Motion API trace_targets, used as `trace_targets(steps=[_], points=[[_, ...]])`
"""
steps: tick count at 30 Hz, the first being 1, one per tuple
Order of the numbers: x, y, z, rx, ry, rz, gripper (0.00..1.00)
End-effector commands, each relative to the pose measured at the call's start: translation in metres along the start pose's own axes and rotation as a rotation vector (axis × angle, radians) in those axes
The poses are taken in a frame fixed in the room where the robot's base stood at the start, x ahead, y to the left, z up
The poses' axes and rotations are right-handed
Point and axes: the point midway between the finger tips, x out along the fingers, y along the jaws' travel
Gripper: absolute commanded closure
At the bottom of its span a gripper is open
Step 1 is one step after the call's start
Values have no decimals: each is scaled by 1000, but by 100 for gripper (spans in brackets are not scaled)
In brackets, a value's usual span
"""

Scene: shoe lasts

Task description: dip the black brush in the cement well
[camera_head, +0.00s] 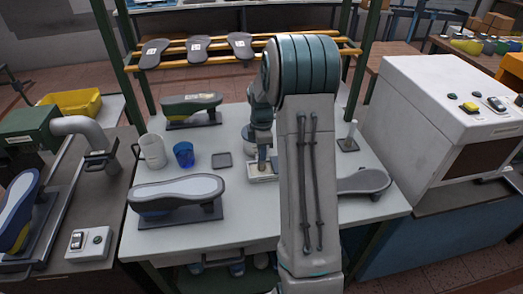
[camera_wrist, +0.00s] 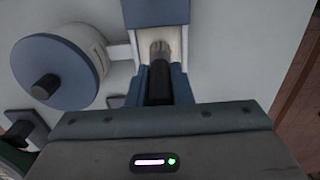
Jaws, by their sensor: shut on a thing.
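My gripper (camera_wrist: 159,80) is shut on the black brush (camera_wrist: 159,90), whose dark handle shows between the two blue fingers. The brush's bristle tip (camera_wrist: 161,49) points away from the wrist camera and overlaps the cream inside of the cement well (camera_wrist: 147,37). I cannot tell whether the bristles touch the cement. The well adjoins a round pot with a blue lid and dark knob (camera_wrist: 48,84). In the head view my gripper (camera_head: 262,164) is directly above or at the small pale well (camera_head: 262,179); my arm hides part of the pot and the brush.
A blue cup (camera_head: 183,155), a white mug (camera_head: 151,152) and a grey square pad (camera_head: 221,160) stand to the left. Shoe lasts on stands (camera_head: 178,192) are on the white table (camera_head: 240,232). A white candle-like post (camera_head: 350,133) and another sole (camera_head: 363,182) are to the right.

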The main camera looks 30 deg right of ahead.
Motion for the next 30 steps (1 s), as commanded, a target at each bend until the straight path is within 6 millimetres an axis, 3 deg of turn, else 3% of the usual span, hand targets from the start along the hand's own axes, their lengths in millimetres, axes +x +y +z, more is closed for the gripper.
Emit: trace_targets(steps=[30], points=[[10, 0, 0, 0, 0, 0, 100]])
